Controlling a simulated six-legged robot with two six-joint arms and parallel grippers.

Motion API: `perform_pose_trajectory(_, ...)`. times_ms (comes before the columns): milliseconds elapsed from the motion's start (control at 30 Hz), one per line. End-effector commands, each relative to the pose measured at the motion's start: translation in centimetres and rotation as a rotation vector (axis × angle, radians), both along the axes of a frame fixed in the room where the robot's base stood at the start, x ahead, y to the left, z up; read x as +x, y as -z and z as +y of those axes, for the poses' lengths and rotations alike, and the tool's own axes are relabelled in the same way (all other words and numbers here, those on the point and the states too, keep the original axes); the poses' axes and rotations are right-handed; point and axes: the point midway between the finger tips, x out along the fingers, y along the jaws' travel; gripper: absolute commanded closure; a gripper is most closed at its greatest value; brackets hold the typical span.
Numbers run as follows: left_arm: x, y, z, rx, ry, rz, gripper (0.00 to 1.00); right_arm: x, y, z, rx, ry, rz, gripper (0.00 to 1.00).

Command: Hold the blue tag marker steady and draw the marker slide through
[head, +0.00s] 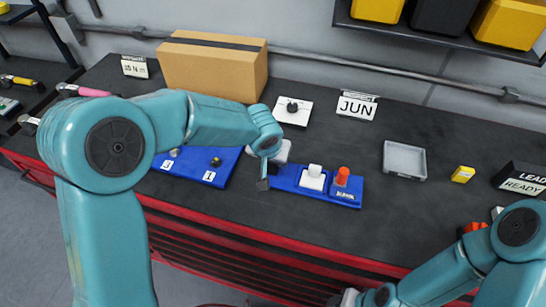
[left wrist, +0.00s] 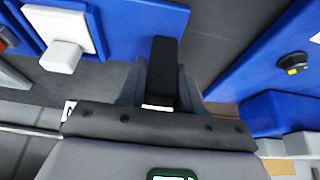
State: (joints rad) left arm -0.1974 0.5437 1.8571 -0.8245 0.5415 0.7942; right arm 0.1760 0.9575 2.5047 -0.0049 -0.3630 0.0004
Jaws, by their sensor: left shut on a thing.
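The blue tag marker (head: 284,184) lies on the dark bench, a long blue base with a white block (head: 312,178), an orange knob (head: 342,177) and a small label. My left gripper (head: 263,183) is at its left end, pointing down, shut on the end of the blue base. In the left wrist view the closed fingers (left wrist: 163,75) overlap the marker's blue end (left wrist: 130,25), and its white block (left wrist: 68,50) shows at upper left. The exact contact is hidden by the fingers. My right gripper (head: 347,298) is low at the bottom edge, away from the marker, its fingers unclear.
Behind are a cardboard box (head: 213,68), a white plate with a black knob (head: 293,111) and a JUN sign (head: 357,107). A grey tray (head: 404,160) and yellow block (head: 463,174) stand right.

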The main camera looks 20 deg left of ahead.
Motion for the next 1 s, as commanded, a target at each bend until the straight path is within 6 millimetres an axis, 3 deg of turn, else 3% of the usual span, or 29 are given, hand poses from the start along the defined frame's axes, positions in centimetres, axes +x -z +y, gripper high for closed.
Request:
perform_pose_trajectory(933,0.00,0.65,0.01,0.001,0.002,0.000,1.00,0.00,0.00,0.00,0.000,0.000,0.000,0.57)
perform_pose_trajectory(1000,-0.07,0.78,0.03,0.003,0.003,0.003,1.00,0.00,0.02,0.00,0.000,0.000,0.000,0.48)
